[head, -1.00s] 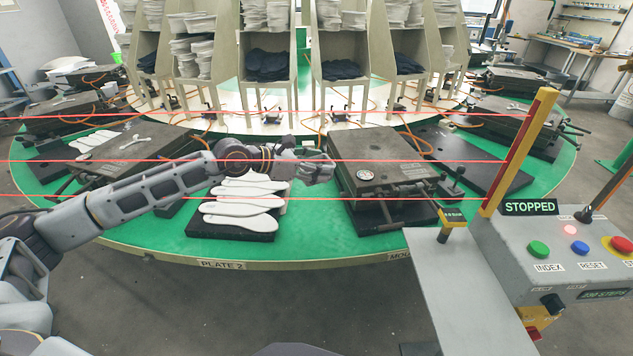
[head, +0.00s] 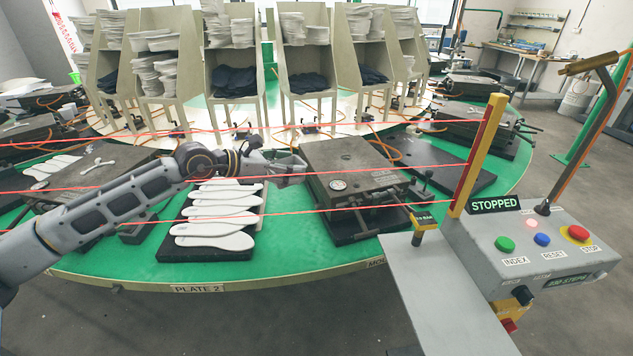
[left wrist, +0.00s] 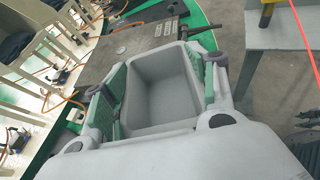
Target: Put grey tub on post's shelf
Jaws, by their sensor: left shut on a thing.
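The grey tub (left wrist: 165,88) is an open, empty box with rounded corners, seen from above in the left wrist view. My left gripper (left wrist: 158,84) is shut on it, with green-padded fingers on two opposite sides. In the head view my left gripper (head: 285,172) is over the green turntable, just left of the dark mould box; the tub is hard to make out there. The post's shelf appears to be the flat grey plate (head: 440,300) at the front right, bare except for a small yellow-topped stub at its back edge.
The control box (head: 530,255) with buttons and a STOPPED sign adjoins the shelf. A yellow-red post (head: 478,155) rises behind it, with red beams running left. The mould box (head: 355,170) and white insoles (head: 215,225) are on the green turntable (head: 300,258).

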